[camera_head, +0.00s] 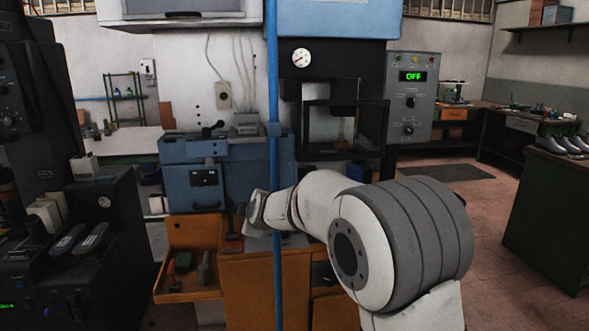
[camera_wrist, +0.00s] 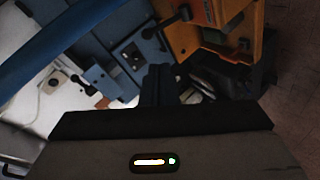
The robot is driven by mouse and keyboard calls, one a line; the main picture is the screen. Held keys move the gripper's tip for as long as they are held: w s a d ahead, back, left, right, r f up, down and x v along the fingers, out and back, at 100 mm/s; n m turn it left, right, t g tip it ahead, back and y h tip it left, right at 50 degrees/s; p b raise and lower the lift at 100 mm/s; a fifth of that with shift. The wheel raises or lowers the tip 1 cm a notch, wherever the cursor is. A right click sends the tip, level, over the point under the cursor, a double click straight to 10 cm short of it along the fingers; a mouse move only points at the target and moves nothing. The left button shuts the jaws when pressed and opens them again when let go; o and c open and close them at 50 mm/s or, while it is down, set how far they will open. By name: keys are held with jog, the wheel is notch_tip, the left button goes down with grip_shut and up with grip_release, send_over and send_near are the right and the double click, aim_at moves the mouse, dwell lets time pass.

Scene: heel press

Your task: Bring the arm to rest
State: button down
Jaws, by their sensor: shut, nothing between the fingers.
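My gripper (camera_wrist: 160,72) shows in the wrist view as dark fingers, shut with nothing between them. They point toward the blue machine (camera_wrist: 125,58), which looks tilted there. In the head view my white and grey arm is raised and bent, reaching left across the front of the orange cabinet (camera_head: 265,285). Its far end lies close to the blue vertical pipe (camera_head: 275,110), and I cannot tell whether they touch. My gripper's fingers cannot be made out in the head view. The press (camera_head: 340,90) stands behind the arm, and its control box (camera_head: 410,97) reads OFF.
An open orange drawer (camera_head: 190,292) with tools juts out left of the arm. A dark machine (camera_head: 100,235) with shoe soles stands at far left. A green bench (camera_head: 555,205) with shoes is at right. The floor between arm and bench is clear.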

jog(key=s+d+f+m+g+h, duration=0.1)
jog(key=s+d+m+g+h, duration=0.3)
jog(key=s+d+m, duration=1)
jog(key=s+d+f+m+g, duration=0.1)
jog(key=s+d, duration=0.5)
jog(key=s, duration=0.6)
jog(key=s+d+f+m+g, duration=0.2)
jog(key=s+d, duration=0.5)
jog(key=s, duration=0.6)
notch_tip(320, 180, down, 3)
jog(key=shift+s+r+g+h, duration=0.15)
jog(key=shift+s+g+h, duration=0.2)
jog(key=shift+g, duration=0.45)
jog(key=c, duration=2.1)
grip_release()
jog(key=shift+w+a, duration=0.1)
